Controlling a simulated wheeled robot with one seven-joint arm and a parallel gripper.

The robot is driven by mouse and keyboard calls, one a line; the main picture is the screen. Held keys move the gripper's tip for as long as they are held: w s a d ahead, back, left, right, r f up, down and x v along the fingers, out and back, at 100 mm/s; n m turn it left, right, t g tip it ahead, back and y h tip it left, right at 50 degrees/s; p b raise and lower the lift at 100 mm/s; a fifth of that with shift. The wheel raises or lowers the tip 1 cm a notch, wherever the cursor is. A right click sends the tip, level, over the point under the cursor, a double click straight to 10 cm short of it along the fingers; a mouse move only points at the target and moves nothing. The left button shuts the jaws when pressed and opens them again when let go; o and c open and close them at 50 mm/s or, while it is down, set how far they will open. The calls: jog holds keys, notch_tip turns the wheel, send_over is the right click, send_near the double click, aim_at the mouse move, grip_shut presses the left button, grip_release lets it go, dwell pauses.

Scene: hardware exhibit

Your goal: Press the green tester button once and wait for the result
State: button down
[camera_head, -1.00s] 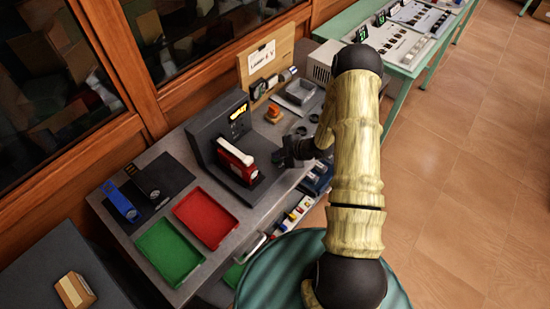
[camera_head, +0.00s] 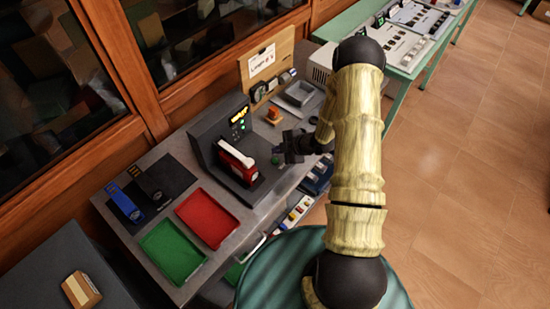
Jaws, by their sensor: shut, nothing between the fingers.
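The tester (camera_head: 207,137) is a dark grey upright unit on the bench, with a lit display (camera_head: 238,115) showing small yellow text and green marks below it. A red and white device (camera_head: 238,163) sits in the tester's front. The small green button (camera_head: 276,160) shows just right of the device, at the tip of my gripper. My gripper (camera_head: 283,150) is dark and shut with nothing in it, reaching in from the right. Whether its fingertips touch the button cannot be told.
A red tray (camera_head: 207,218) and a green tray (camera_head: 171,250) lie at the bench's front left. A dark mat with a blue-edged item (camera_head: 123,203) is farther left. An orange-topped knob (camera_head: 273,113), a metal tray (camera_head: 299,93) and a wooden sign board (camera_head: 262,62) stand behind my gripper.

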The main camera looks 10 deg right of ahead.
jog(key=shift+r+p, duration=0.5)
jog(key=shift+r, duration=0.6)
jog(key=shift+r, duration=0.1)
jog(key=s+d+r+m+h, duration=0.2)
jog(key=r+m+h, duration=0.15)
jog(key=r, duration=0.35)
jog(key=s+d+r+m+h, duration=0.1)
jog(key=s+r+m+h, duration=0.15)
jog(key=r+m, duration=0.4)
jog(key=s+a+r+m+g, duration=0.1)
jog(key=s+r+m, duration=0.3)
jog(key=s, duration=0.4)
jog(key=s+a+r+m+g, duration=0.2)
jog(key=s+a+r+m, duration=0.1)
jog(key=s+r, duration=0.4)
jog(key=shift+s+m+g+h, duration=0.3)
jog(key=shift+s+m+h, duration=0.1)
jog(key=shift+m, duration=0.4)
